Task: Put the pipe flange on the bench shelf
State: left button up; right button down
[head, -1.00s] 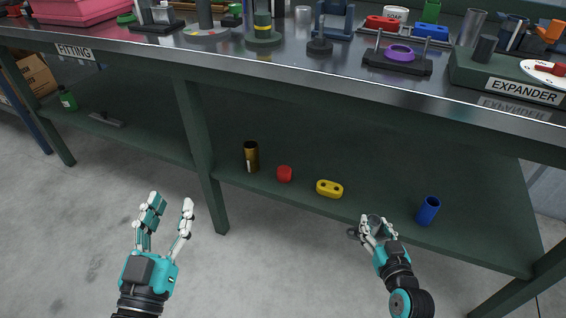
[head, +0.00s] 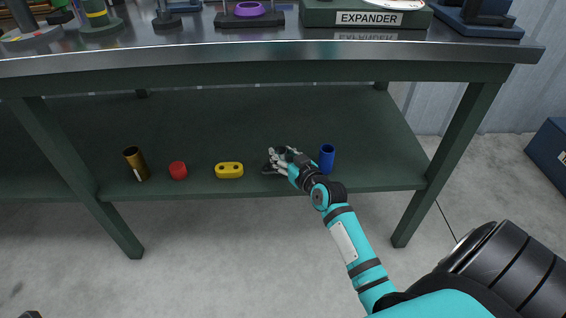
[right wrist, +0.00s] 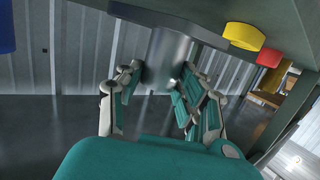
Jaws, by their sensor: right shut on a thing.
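The pipe flange, a grey metal tube piece with a darker base (head: 268,168), is at the front part of the green lower bench shelf (head: 330,110). My right gripper (head: 281,158) is shut on it, and its fingers hide much of it. In the right wrist view the grey tube (right wrist: 166,52) stands between the fingers (right wrist: 160,88). I cannot tell whether its base touches the shelf or hangs just above it. Only a dark tip of what seems my left gripper (head: 30,314) shows at the bottom left edge.
A blue tube (head: 327,158) stands close to the right of my right gripper. To the left are a yellow two-hole piece (head: 229,170), a red cap (head: 178,170) and a brown cylinder (head: 137,163). The shelf behind them is clear. The bench top (head: 270,54) overhangs the shelf.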

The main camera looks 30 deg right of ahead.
aim_at(283, 158)
jog(key=shift+w+d+f+b, duration=0.1)
jog(key=shift+w+d+b, duration=0.1)
jog(key=shift+w+d, duration=0.25)
jog(key=shift+w+d+b, duration=0.15)
jog(key=shift+w+d, duration=0.05)
jog(key=shift+w, duration=0.3)
jog(key=shift+w+d+f, duration=0.1)
jog(key=shift+f, duration=0.05)
notch_tip(283, 158, down, 3)
jog(key=b, duration=0.2)
jog(key=shift+f+b, duration=0.15)
jog(key=shift+b, duration=0.15)
jog(key=c, duration=0.8)
grip_release()
jog(key=shift+c, duration=0.2)
